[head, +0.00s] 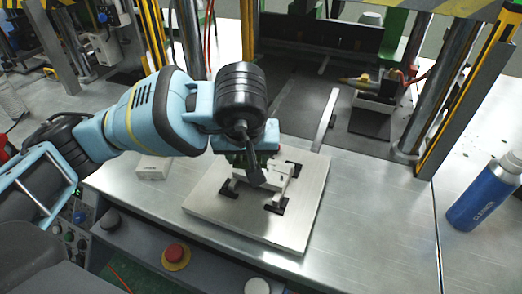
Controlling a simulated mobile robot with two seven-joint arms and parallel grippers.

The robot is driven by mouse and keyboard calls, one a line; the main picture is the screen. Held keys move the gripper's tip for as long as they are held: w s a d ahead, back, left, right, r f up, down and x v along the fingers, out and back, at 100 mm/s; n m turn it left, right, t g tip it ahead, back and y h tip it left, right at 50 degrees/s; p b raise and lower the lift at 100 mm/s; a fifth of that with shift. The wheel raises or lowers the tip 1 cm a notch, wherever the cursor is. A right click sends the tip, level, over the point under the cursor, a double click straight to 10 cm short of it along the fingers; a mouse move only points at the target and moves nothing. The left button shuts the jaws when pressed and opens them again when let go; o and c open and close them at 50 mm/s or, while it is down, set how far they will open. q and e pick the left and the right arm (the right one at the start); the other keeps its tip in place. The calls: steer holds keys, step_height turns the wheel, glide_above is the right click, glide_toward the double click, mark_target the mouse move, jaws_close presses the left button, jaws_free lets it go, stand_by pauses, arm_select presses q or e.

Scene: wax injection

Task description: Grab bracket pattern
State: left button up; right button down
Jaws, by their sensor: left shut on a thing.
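My left gripper (254,172) points down over the metal plate (213,206) in the head view. It is shut on the bracket pattern (235,158), a green piece that shows only in small parts beneath the gripper body. The gripper and wrist hide most of the pattern and the grip on it. Below it, a light grey fixture (275,184) with black clamps sits on the plate. I cannot tell whether the pattern touches the fixture. My right gripper is not in view.
A blue cleaner bottle (487,193) stands at the right. A small white block (153,168) lies left of the plate. A red button (176,253) is at the front edge. Press columns (427,75) rise behind. The steel table right of the plate is clear.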

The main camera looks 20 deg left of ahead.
arm_select(q)
steer(key=s+a, duration=0.1)
steer(key=s, duration=0.2)
steer(key=s+a, duration=0.2)
steer(key=s, duration=0.2)
steer(key=s+a+r+b, duration=0.1)
steer(key=s, duration=0.2)
steer(key=shift+s+a, duration=0.25)
steer(key=shift+s, duration=0.15)
